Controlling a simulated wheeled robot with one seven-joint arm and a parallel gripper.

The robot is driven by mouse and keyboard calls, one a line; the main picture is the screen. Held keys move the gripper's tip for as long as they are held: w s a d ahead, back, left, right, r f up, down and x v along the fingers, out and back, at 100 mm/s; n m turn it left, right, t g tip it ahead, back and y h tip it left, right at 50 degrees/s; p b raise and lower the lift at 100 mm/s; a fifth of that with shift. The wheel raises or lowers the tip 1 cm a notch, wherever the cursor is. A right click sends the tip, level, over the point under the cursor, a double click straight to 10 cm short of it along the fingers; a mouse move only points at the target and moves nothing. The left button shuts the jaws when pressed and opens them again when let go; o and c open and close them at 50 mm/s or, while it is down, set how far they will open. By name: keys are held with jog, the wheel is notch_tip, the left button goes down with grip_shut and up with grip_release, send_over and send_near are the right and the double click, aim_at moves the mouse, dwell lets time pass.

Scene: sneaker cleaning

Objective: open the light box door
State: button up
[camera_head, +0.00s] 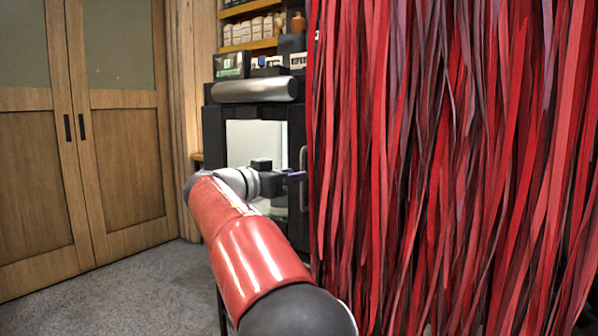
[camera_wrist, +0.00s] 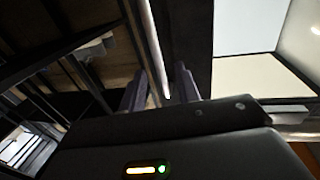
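The light box (camera_head: 213,135) is a black-framed cabinet with a bright white interior (camera_head: 240,145), left of the red strips in the head view. A slim upright metal handle (camera_head: 303,160) stands at its right side. My gripper (camera_head: 297,177) reaches the handle from the left. In the wrist view, the pale handle bar (camera_wrist: 152,45) runs down between my two dark fingers (camera_wrist: 160,88), with a small gap seen on both sides. My gripper is open around it. The lit white panel (camera_wrist: 250,85) shows at the right. Whether the door is ajar cannot be told.
Long red hanging strips (camera_head: 440,160) fill the right half of the head view and hide what is behind. A silver roll (camera_head: 253,89) lies on top of the box, below shelves of bottles (camera_head: 255,30). Wooden doors (camera_head: 118,130) and clear grey floor (camera_head: 130,285) lie left.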

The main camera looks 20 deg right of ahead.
jog(key=shift+x, duration=1.2)
grip_shut()
